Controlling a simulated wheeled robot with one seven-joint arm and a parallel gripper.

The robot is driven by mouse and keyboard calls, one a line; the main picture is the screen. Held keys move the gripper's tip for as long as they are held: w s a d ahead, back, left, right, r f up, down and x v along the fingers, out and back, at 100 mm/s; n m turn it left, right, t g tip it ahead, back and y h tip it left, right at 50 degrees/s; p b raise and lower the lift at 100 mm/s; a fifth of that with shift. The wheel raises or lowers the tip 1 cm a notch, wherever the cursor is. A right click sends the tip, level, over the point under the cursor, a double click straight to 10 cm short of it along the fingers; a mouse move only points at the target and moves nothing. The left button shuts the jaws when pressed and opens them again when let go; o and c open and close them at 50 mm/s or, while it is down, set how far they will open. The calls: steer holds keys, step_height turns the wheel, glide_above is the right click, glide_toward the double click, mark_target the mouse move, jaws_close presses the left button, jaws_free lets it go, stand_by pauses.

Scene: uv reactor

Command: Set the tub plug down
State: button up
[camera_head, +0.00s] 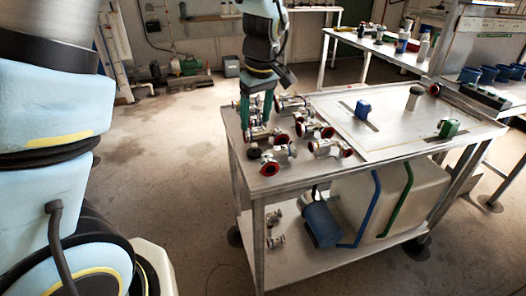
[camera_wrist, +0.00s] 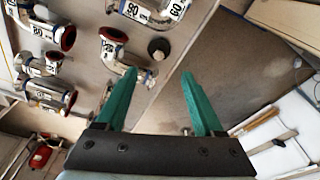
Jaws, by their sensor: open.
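A small dark round piece, which looks like the tub plug (camera_wrist: 158,47), stands on the metal table near its edge in the wrist view. It also shows as a dark spot (camera_head: 254,154) near the table's left edge in the head view. My gripper (camera_wrist: 159,74) has its two green fingers wide apart with nothing between them. The plug is just beyond the fingertips, apart from them. In the head view my gripper (camera_head: 256,124) points down over the left end of the table (camera_head: 300,181).
Several metal valve fittings with red rims (camera_head: 274,162) crowd the table's left end, close around the plug. A blue part (camera_head: 363,109) and a green part (camera_head: 449,128) sit on the raised plate to the right. Open floor (camera_head: 170,170) lies left of the table.

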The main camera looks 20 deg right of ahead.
mark_target(254, 144)
steer(key=f, duration=0.3)
steer(key=w+f+p, duration=0.1)
steer(key=f, duration=0.2)
steer(key=f+p, duration=0.1)
steer(key=f, duration=0.2)
steer(key=shift+w+f, duration=0.2)
steer(key=shift+f, duration=0.2)
jaws_close()
